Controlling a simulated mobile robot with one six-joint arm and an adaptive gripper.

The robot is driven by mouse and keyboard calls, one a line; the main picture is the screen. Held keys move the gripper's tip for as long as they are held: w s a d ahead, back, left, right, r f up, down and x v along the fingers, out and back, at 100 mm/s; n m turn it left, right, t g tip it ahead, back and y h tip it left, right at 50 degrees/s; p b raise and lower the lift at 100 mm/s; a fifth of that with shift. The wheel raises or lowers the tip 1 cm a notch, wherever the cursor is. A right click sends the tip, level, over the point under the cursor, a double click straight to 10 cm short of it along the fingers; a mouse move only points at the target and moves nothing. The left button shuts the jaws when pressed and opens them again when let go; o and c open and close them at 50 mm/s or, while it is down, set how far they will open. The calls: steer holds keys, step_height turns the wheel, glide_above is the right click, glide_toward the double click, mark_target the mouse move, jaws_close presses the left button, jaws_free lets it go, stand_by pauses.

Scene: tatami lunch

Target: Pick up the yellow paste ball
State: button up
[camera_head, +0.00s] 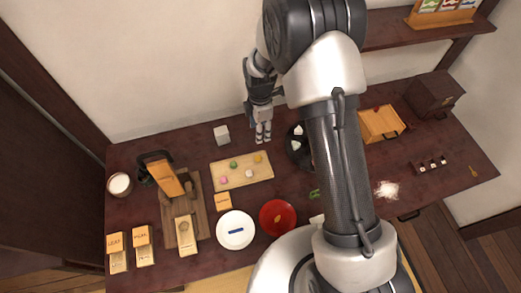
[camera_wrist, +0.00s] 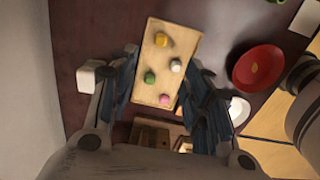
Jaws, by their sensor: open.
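The yellow paste ball (camera_head: 258,158) sits on a light wooden board (camera_head: 242,181) near the middle of the table. In the wrist view the yellow ball (camera_wrist: 162,40) lies at the far end of the board (camera_wrist: 152,97). A green ball (camera_wrist: 150,77), a white ball (camera_wrist: 176,65) and a pink ball (camera_wrist: 165,99) share the board. My gripper (camera_head: 263,139) hangs just behind the board's right end in the head view. In the wrist view its fingers (camera_wrist: 165,90) are apart on both sides of the board, with nothing between them held.
A white cube (camera_head: 221,134) stands behind the board. A red plate (camera_head: 278,217) and a white plate (camera_head: 236,230) with a blue item lie in front. A dark round tray (camera_head: 291,153) is to the right, partly hidden by my arm. The back wall is close.

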steer(key=b, duration=0.3)
glide_above(261, 158)
steer(key=f, duration=1.2)
steer(key=shift+w+a, duration=0.1)
steer(key=shift+a, duration=0.15)
steer(key=shift+d+f+b, duration=0.2)
steer(key=shift+f+b, duration=0.75)
steer(key=shift+f, duration=1.75)
steer(key=shift+r, duration=0.1)
steer(key=c, duration=0.9)
steer(key=shift+o, duration=0.2)
steer(key=shift+r, duration=0.1)
